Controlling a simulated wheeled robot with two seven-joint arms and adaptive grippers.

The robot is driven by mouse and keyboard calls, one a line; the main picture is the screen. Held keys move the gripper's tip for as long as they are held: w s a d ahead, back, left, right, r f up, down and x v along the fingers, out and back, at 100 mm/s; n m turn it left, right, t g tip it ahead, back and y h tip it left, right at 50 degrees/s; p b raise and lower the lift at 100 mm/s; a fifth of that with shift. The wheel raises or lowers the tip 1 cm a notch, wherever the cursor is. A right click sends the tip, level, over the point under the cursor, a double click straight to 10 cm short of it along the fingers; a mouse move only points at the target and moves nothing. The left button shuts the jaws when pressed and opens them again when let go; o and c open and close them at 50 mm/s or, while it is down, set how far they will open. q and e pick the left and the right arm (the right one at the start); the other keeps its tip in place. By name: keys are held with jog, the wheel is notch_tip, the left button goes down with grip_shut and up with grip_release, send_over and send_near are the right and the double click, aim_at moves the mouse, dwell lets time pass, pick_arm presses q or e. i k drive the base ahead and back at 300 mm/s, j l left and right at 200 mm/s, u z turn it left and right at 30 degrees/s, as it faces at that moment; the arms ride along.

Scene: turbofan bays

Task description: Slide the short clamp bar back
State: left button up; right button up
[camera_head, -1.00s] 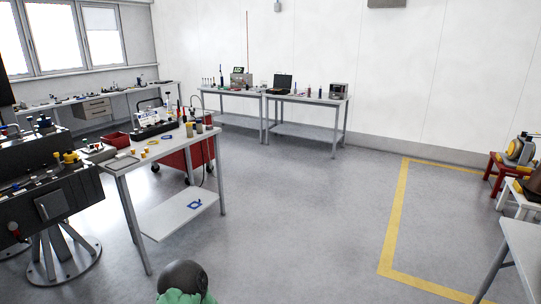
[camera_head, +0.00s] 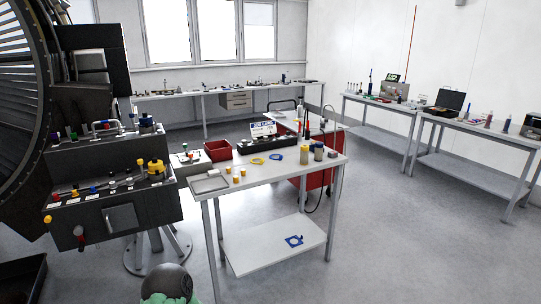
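A dark stepped fixture (camera_head: 88,222) stands at the left beside a large round engine casing (camera_head: 22,110). Its two levels carry small coloured knobs, pale labels and thin metal bars. One thin metal bar (camera_head: 105,124) shows on the upper level. I cannot tell which part is the short clamp bar at this size. A yellow knob (camera_head: 155,167) stands at the right of the lower level. Neither of my grippers is in view. A dark rounded part with green below it, at the bottom edge, seems to be my own arm.
A work table (camera_head: 262,175) right of the fixture holds a red bin (camera_head: 218,150), a grey tray (camera_head: 209,184), yellow and blue pieces and a dark rack. A red cart (camera_head: 325,190) stands behind it. More benches line the walls. The floor at right is open.

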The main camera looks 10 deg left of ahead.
aim_at(107, 127)
jog(key=i+j+u, duration=0.15)
jog(key=i+u, duration=0.5)
jog(key=u, duration=0.3)
jog(key=i+l+u, duration=0.1)
jog(key=i+u, duration=0.35)
jog(key=i+l+u, duration=0.2)
jog(key=u, duration=0.3)
